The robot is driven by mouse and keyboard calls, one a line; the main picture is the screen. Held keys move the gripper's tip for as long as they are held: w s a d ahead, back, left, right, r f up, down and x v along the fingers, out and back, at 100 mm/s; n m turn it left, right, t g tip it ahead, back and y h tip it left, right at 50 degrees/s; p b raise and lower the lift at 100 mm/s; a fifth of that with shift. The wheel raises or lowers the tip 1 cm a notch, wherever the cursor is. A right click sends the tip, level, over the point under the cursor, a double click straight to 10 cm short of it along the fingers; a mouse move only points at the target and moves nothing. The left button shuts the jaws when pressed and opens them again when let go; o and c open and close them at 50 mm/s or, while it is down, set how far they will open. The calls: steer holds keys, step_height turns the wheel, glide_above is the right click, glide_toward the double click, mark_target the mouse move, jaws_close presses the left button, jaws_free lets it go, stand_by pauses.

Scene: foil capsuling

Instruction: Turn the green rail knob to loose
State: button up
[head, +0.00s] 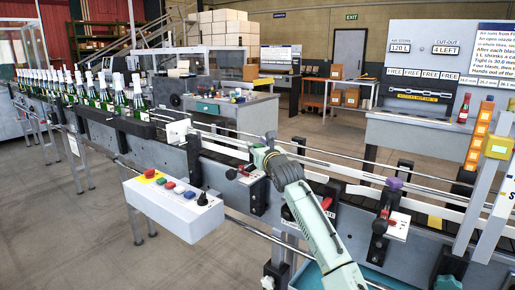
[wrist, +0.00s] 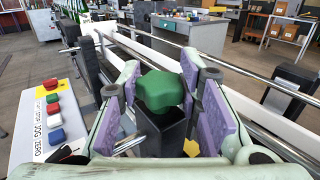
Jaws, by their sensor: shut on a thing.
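The green rail knob (wrist: 163,91) is a lobed knob on top of a dark square post (wrist: 160,132), in the middle of the wrist view. My gripper (wrist: 160,75) is shut on it, with one purple-padded finger on each side. In the head view my gripper (head: 260,154) is at the conveyor's near rail, and I cannot make out the green knob there. The knob's loose or tight marking is not readable.
A control box (head: 174,205) with coloured buttons sticks out left of my arm. A purple knob (head: 394,184) stands on the rail to the right. Green bottles (head: 121,99) line the conveyor at the left. Steel guide rods (wrist: 245,72) run close beside my gripper.

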steer(key=shift+d+y, duration=0.1)
steer(key=shift+y, duration=0.2)
stand_by(0.4)
steer(key=o, duration=1.2)
steer(key=v, duration=1.2)
steer(key=shift+r, duration=0.1)
steer(key=shift+r, duration=0.1)
